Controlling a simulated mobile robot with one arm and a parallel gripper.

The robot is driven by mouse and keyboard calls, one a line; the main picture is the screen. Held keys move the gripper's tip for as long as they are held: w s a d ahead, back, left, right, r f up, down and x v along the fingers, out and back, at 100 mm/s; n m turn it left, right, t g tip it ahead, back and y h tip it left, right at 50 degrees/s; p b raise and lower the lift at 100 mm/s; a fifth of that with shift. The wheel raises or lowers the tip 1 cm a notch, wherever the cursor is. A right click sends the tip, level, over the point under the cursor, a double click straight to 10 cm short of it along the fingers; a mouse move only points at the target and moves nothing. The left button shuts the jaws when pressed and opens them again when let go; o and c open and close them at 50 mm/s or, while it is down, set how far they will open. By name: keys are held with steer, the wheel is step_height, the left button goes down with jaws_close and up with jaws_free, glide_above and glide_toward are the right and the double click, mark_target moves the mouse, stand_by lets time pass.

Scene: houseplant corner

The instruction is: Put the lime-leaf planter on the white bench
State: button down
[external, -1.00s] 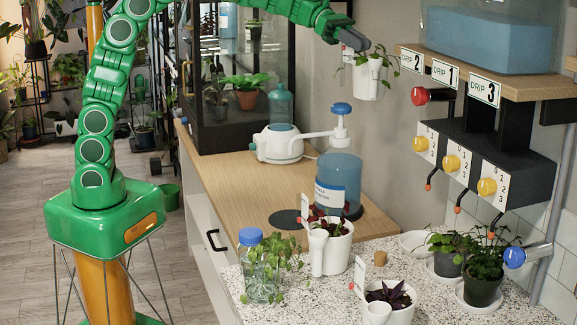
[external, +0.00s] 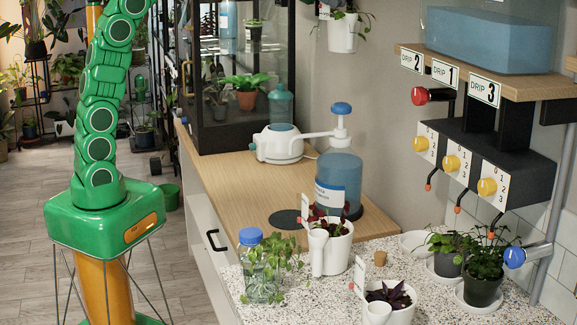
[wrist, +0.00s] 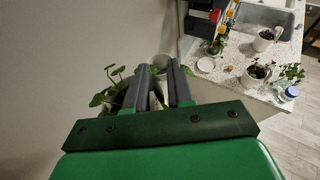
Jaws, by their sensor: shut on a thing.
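A white planter with green leaves (external: 342,36), seemingly the lime-leaf planter, hangs in the air near the wall at the top of the external view. My gripper (wrist: 160,72) is shut on it in the wrist view; the fingers partly hide the pot, and green leaves (wrist: 108,94) show to their left. The speckled white surface at the front right, seemingly the white bench (external: 335,292), is well below the planter. It also shows in the wrist view (wrist: 228,64).
On the speckled surface stand a blue-capped bottle with a plant (external: 262,280), two white planters with dark leaves (external: 330,262) (external: 400,312) and two dark pots (external: 482,288). A pump dispenser (external: 338,185) stands on the wooden counter. Drip shelf (external: 500,85) juts out at right.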

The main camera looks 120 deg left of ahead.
steer(key=shift+s+a+r, duration=0.65)
steer(key=shift+s+r, duration=0.05)
steer(key=shift+s, duration=0.1)
steer(key=s+a+f+n+y, duration=0.1)
steer(key=s+a+f, duration=0.1)
steer(key=a+f, duration=0.35)
steer(key=s+a+f, duration=0.2)
steer(key=f, duration=0.6)
steer(key=s+a+f+n+y, duration=0.1)
steer(key=a+f, duration=0.3)
steer(key=f, duration=0.3)
steer(key=s+a+f, duration=0.2)
steer(key=s+f, duration=0.4)
steer(key=f, duration=0.5)
steer(key=s+a+f, duration=0.3)
steer(key=s+f, duration=0.3)
steer(key=f, duration=0.6)
steer(key=shift+s+m+y, duration=0.25)
steer(key=shift+m+y, duration=0.05)
step_height(320, 180, down, 8)
steer(key=shift+a+r, duration=0.15)
steer(key=c, duration=1)
jaws_free()
steer(key=shift+v, duration=3.7)
